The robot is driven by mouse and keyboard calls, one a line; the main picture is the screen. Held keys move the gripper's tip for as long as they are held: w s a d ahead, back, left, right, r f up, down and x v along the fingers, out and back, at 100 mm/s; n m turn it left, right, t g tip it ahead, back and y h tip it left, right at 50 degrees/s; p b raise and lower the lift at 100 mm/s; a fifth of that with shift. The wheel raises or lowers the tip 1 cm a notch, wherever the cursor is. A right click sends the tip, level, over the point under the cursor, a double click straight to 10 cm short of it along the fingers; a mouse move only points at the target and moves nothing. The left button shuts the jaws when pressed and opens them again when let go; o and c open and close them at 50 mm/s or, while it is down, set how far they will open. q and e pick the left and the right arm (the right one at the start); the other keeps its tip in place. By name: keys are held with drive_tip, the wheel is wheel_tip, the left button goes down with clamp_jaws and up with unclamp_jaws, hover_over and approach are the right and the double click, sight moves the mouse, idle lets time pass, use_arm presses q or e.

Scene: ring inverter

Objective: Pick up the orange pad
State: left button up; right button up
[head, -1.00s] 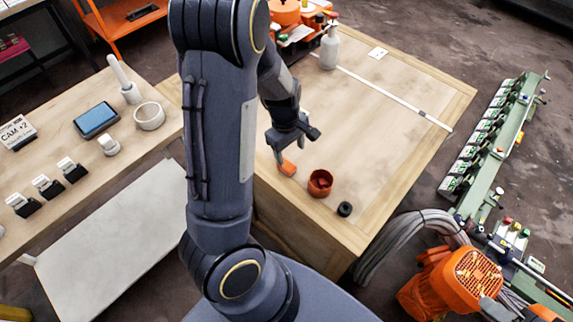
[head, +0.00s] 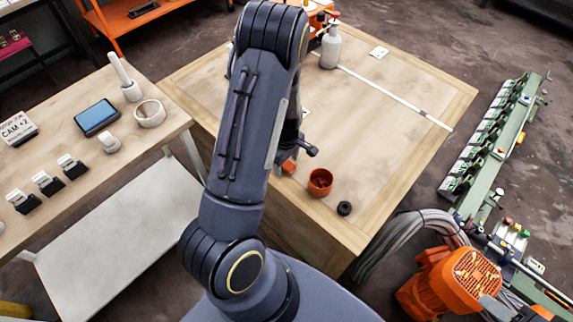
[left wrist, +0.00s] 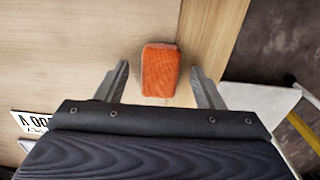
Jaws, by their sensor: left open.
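The orange pad (head: 289,167) lies on the wooden table near its front edge, partly hidden by my left arm in the head view. In the left wrist view the pad (left wrist: 160,70) is a small orange block between the two spread fingers of my left gripper (left wrist: 160,85), with a gap on each side. The left gripper is open and empty. In the head view the gripper (head: 284,165) is mostly hidden behind my arm. My right gripper is not in view.
A reddish-brown cup (head: 320,182) stands just right of the pad, with a black ring (head: 344,208) beyond it. A grey bottle (head: 330,46) stands at the back of the table (head: 400,120). A side bench (head: 60,150) holds a tablet, a tape roll and several small items.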

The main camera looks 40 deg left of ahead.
use_arm(q)
drive_tip(key=c, duration=1.1)
drive_tip(key=shift+o, duration=0.2)
drive_tip(key=shift+r, duration=0.1)
drive_tip(key=shift+r, duration=0.6)
drive_tip(key=s+a+r+p, duration=0.1)
drive_tip(key=s+r+p, duration=0.1)
drive_tip(key=s+r, duration=0.9)
drive_tip(key=s, duration=0.3)
drive_tip(key=shift+a+r, duration=0.3)
drive_tip(key=shift+a, duration=0.05)
